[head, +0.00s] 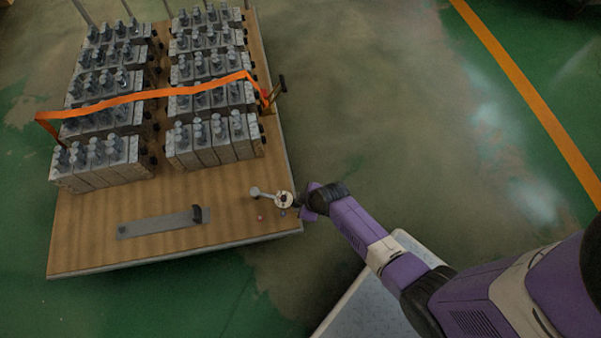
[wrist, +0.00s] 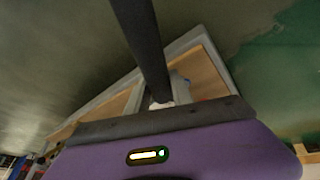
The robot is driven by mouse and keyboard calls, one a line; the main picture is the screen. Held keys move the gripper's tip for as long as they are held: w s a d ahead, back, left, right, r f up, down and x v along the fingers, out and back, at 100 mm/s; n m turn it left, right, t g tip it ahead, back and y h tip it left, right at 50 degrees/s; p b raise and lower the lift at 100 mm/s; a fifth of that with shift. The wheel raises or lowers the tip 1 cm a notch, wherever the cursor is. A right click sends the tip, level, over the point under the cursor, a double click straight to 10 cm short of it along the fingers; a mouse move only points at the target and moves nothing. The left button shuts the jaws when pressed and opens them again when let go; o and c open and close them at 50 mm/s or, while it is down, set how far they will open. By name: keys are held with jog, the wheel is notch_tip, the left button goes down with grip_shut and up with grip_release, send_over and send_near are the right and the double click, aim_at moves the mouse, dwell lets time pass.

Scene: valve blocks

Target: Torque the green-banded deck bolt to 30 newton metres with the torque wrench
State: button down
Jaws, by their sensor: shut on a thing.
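My gripper (head: 284,200) is above the front right corner of the wooden deck (head: 215,232). It is shut on the torque wrench. A grey rounded end (head: 255,192) sticks out to the left of my gripper in the head view. In the wrist view the wrench is a long dark bar (wrist: 143,42) running from the top edge down to my gripper (wrist: 160,104). A small pinkish bolt head (head: 261,217) shows on the deck just left of and below my gripper. I cannot make out a green band; the green-banded bolt may be hidden or too small.
Rows of grey valve blocks (head: 212,140) fill the back of the deck, crossed by an orange strap (head: 150,94). A flat grey plate with a dark upright end (head: 160,223) lies at the deck's front. Open floor (head: 400,120) lies to the right.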

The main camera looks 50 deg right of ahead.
jog(key=shift+a+r, duration=0.1)
jog(key=shift+s+a+m+h+p, duration=0.15)
jog(key=shift+s+a+m+p, duration=0.05)
jog(key=shift+a+m+p, duration=0.25)
jog(key=shift+s+a+m+h+p, duration=0.2)
jog(key=shift+a+m+p, duration=0.15)
jog(key=shift+a, duration=0.25)
jog(key=shift+a, duration=0.15)
jog(key=shift+s+a+m+h, duration=0.15)
jog(key=shift+a+m+h, duration=0.05)
jog(key=shift+a+m, duration=0.35)
jog(key=shift+s+a+m+h, duration=0.15)
jog(key=shift+a+m, duration=0.3)
jog(key=shift+a, duration=0.15)
jog(key=shift+w+d+n+p, duration=0.15)
jog(key=shift+d+n+p, duration=0.25)
jog(key=shift+d, duration=0.25)
jog(key=shift+w+d+n+p, duration=0.15)
jog(key=shift+d+n+p, duration=0.15)
jog(key=shift+d+n, duration=0.25)
jog(key=shift+d+y, duration=0.15)
jog(key=shift+y, duration=0.25)
